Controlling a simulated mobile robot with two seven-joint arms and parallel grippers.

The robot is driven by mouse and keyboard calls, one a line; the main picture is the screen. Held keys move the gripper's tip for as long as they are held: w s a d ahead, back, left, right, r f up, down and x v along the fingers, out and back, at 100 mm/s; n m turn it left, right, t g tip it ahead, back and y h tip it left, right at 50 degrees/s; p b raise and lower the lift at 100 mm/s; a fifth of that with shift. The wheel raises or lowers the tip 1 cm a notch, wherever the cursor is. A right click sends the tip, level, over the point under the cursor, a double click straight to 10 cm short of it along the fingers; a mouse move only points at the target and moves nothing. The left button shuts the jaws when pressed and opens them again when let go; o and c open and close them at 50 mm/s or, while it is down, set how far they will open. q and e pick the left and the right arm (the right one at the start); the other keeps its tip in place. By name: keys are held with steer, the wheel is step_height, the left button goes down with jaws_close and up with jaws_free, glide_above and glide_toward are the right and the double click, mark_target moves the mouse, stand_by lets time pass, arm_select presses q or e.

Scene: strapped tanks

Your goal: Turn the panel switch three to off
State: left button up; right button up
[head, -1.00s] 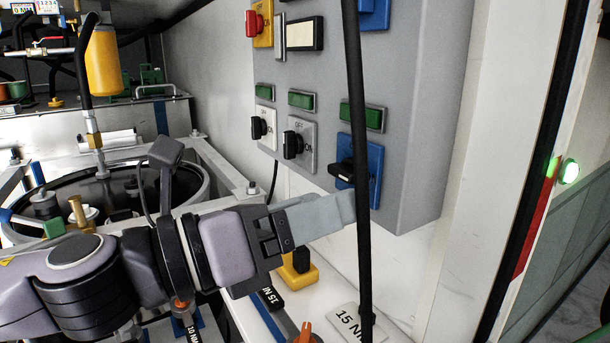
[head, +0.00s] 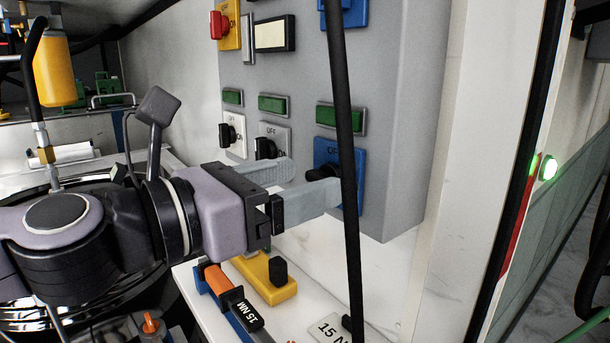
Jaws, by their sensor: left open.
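The grey panel (head: 405,130) has a lower row of three rotary switches with black knobs: a white one (head: 231,135) at left, a grey one (head: 270,142) in the middle and a blue one (head: 345,155) at right. The blue plate's lettering is hard to read. Its black knob (head: 321,172) sticks out toward me. My left gripper (head: 315,183) is open, its two fingers apart at the blue switch. The knob shows between the fingertips; I cannot tell whether they touch it. The near finger hides the lower part of the blue plate. My right gripper is not in view.
A black cable (head: 345,200) hangs in front of the panel, close to the near fingertip. Green lamps (head: 341,118) sit above the switches. A red switch on yellow (head: 226,25) is higher up. Below, a yellow block (head: 262,280) and an orange-and-black tool (head: 232,300) lie on a white shelf.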

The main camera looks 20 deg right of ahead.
arm_select(q)
steer(key=shift+x, duration=0.85)
steer(key=c, duration=1.1)
steer(key=shift+o, duration=0.2)
